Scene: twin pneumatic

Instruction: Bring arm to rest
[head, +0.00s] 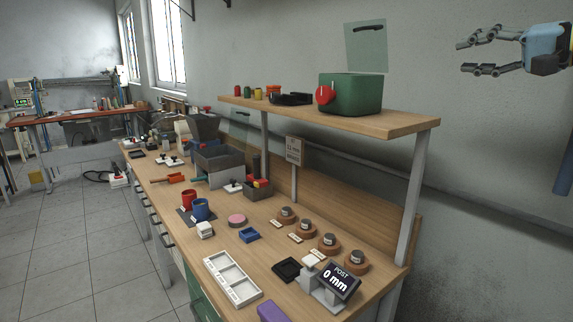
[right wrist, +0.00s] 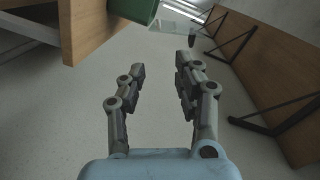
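My right gripper (head: 466,57) is at the upper right of the head view, in the air in front of the grey wall, right of the shelf and well apart from it. Its two fingers are spread, with nothing between them. In the right wrist view the gripper (right wrist: 160,70) is also open and empty, with bare wall or floor behind the gap. My left gripper is in neither view.
A wooden workbench (head: 190,250) carries cups, trays and a "0 mm" display (head: 337,281). The raised shelf (head: 400,124) holds a green bin (head: 352,97) with a red part on it. Floor (head: 70,245) is clear at left.

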